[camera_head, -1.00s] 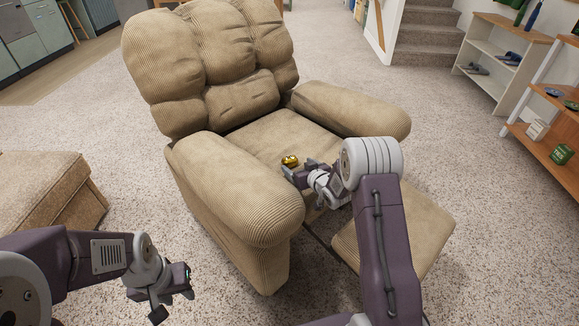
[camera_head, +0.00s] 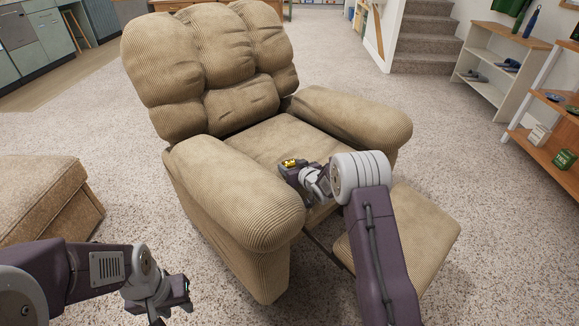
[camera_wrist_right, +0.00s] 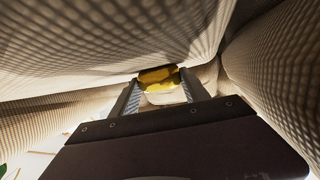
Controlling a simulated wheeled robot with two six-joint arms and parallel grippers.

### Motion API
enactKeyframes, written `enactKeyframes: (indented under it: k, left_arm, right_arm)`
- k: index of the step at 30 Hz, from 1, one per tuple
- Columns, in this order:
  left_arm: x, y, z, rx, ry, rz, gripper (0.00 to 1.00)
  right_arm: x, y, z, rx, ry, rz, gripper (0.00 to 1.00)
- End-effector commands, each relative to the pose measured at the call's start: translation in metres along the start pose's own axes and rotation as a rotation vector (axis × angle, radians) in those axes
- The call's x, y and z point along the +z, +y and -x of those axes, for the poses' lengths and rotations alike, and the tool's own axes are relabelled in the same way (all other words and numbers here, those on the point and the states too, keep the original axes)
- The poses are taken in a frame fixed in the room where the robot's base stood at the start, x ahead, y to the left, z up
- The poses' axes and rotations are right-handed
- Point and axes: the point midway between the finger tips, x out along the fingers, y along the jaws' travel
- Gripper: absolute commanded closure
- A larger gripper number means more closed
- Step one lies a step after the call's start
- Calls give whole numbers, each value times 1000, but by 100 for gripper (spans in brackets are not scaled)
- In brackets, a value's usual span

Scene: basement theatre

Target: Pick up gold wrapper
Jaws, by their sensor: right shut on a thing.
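The gold wrapper (camera_head: 289,163) is a small shiny yellow-gold piece above the seat of the tan recliner (camera_head: 268,140). My right gripper (camera_head: 288,168) reaches over the front of the seat and is shut on the wrapper. In the right wrist view the gold wrapper (camera_wrist_right: 159,76) sits between the tips of the two fingers (camera_wrist_right: 160,90). Part of the wrapper is hidden by the gripper in the head view. My left gripper (camera_head: 172,306) hangs low over the carpet at the lower left, away from the wrapper, with its fingers apart and empty.
The recliner's two padded arms (camera_head: 235,195) flank the seat, and its footrest (camera_head: 420,225) extends at the front right. A tan ottoman (camera_head: 45,200) stands at the left. Shelves (camera_head: 500,65) and stairs (camera_head: 428,35) are at the right back. Carpet between is clear.

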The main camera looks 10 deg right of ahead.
Motion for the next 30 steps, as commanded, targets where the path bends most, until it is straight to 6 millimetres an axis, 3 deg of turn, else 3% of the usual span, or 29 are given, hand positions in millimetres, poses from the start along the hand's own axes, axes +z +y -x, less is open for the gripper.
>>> enactKeyframes:
  k: [10,18,30]
  left_arm:
    - [0,0,4,0,0,0,64]
    - [-4,1,38,0,0,0,64]
    - [-9,2,84,0,0,0,64]
  right_arm:
    - [-4,0,2,0,1,0,84]
    - [-48,0,19,-1,2,2,84]
    - [-64,54,109,4,-1,-3,84]
